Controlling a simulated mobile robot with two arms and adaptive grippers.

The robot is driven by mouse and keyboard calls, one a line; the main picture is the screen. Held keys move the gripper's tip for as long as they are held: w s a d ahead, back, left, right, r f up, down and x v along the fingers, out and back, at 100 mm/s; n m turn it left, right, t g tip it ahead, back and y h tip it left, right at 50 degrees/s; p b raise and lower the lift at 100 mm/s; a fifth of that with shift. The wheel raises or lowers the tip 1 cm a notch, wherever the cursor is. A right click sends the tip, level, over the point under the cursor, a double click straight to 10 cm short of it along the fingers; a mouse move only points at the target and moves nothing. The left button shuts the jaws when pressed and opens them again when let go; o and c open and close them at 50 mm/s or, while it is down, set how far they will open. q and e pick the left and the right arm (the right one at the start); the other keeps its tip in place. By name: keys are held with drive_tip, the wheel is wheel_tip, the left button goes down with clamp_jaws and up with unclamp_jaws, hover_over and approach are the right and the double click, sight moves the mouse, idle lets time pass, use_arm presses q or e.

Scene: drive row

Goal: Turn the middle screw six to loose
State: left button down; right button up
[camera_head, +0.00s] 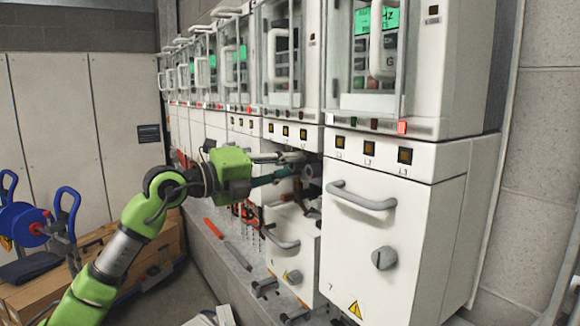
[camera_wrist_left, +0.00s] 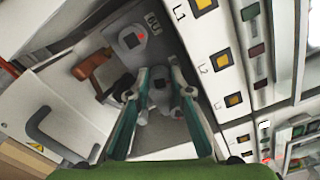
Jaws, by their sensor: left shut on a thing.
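My left gripper (camera_head: 304,167) reaches from the left into the open compartment of the cabinet just left of the nearest one. In the left wrist view my left gripper (camera_wrist_left: 161,84) is shut on a grey round part, the middle screw (camera_wrist_left: 159,91), inside this compartment. In the head view the fingers partly hide the compartment, and a grey round part (camera_head: 313,171) shows at the fingertips. My right gripper is not in view.
The open cabinet's door (camera_head: 290,245) hangs below the compartment, with a handle (camera_head: 284,243). The nearest cabinet (camera_head: 385,235) is closed at the right. A red-handled tool (camera_head: 213,228) lies on the ledge. A blue reel (camera_head: 22,225) stands on wooden crates at left.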

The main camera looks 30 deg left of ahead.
use_arm(q)
drive_tip(key=shift+a+r+n, duration=0.1)
drive_tip(key=shift+r+n, duration=0.05)
drive_tip(key=shift+n, duration=0.25)
drive_tip(key=c, duration=1.8)
unclamp_jaws()
drive_tip(key=v, duration=1.2)
